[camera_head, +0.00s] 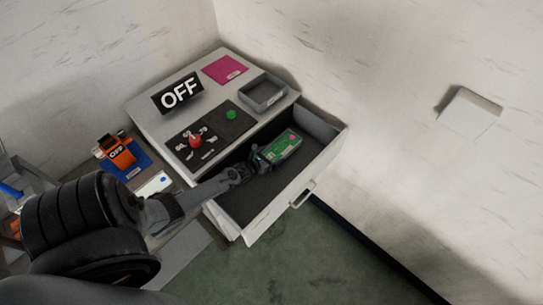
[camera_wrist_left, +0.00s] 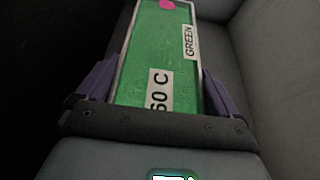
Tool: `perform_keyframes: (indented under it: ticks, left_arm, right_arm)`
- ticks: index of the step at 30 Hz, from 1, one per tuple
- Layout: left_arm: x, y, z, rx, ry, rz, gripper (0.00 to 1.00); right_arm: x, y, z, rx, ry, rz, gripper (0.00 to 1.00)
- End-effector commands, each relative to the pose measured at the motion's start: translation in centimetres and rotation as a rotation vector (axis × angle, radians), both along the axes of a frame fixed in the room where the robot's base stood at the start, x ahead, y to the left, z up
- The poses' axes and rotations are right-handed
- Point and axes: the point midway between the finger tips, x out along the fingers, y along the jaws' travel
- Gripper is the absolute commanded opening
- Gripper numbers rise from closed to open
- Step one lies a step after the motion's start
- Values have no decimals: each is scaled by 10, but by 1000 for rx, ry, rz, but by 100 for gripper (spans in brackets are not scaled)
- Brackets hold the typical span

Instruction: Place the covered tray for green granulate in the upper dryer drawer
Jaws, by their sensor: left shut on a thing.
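The covered tray for green granulate (camera_head: 281,147) has a green top with a pink dot and white labels. It is inside the open upper dryer drawer (camera_head: 247,215), towards the back right part of it. In the left wrist view the tray (camera_wrist_left: 160,60) lies between the purple fingers, with labels "GREEN" and "60 C". My left gripper (camera_head: 261,161) is shut on the near end of the tray; it also shows in the left wrist view (camera_wrist_left: 155,90). Whether the tray touches the drawer floor cannot be told. My right gripper is not in view.
The dryer top (camera_head: 150,112) carries an "OFF" sign (camera_head: 180,92), a control panel with a red knob (camera_head: 195,141), a pink sheet (camera_head: 225,69) and a grey open tray (camera_head: 263,93). An orange device (camera_head: 119,153) stands left. The drawer's front left floor is free.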

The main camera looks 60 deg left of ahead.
Motion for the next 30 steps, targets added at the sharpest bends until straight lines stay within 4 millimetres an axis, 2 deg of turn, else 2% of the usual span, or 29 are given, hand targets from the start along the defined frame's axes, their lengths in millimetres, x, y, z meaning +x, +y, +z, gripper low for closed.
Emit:
perform_keyframes:
  ticks: [14, 15, 16, 25, 30]
  left_arm:
    - [1, 1, -9, 3, -4, 1, 42]
    - [0, 0, -11, 0, 0, 0, 96]
    - [0, 0, -11, 0, 0, 0, 100]
    - [0, 0, -9, 0, 0, 0, 100]
    - [0, 0, 3, -3, -1, 1, 100]
  right_arm:
    - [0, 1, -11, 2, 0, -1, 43]
    - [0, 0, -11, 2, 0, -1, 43]
    - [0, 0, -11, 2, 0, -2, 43]
    - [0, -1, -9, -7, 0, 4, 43]
    - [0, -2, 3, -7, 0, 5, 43]
